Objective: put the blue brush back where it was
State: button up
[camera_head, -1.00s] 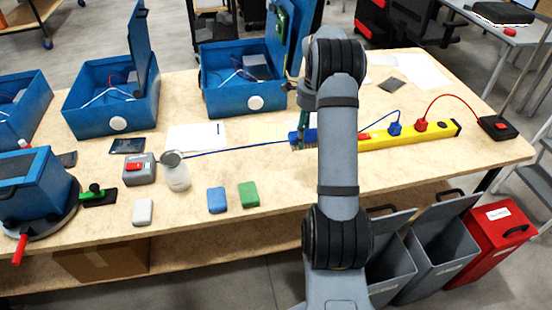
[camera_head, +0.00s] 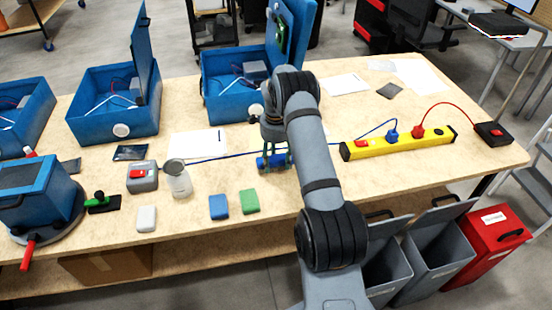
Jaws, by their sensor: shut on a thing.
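My gripper (camera_head: 276,157) is shut on the blue brush (camera_head: 264,163) and points down over the middle of the workbench. The brush lies roughly level between the fingers, partly hidden by them. It is low, close to the bench top; I cannot tell whether it touches. Its bristles cannot be made out. A blue cable (camera_head: 226,157) passes just behind it.
A yellow power strip (camera_head: 398,144) lies to the right. A jar (camera_head: 180,182), a blue block (camera_head: 218,206) and a green block (camera_head: 249,201) stand to the left and front. An open blue case (camera_head: 233,100) is behind. Bench around the gripper is mostly clear.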

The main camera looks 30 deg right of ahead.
aim_at(276, 160)
jog(key=shift+f+b, duration=0.15)
jog(key=shift+b, duration=0.15)
jog(key=o, duration=1.1)
notch_tip(276, 160, up, 12)
jog(key=b, duration=0.1)
jog(key=shift+r, duration=0.2)
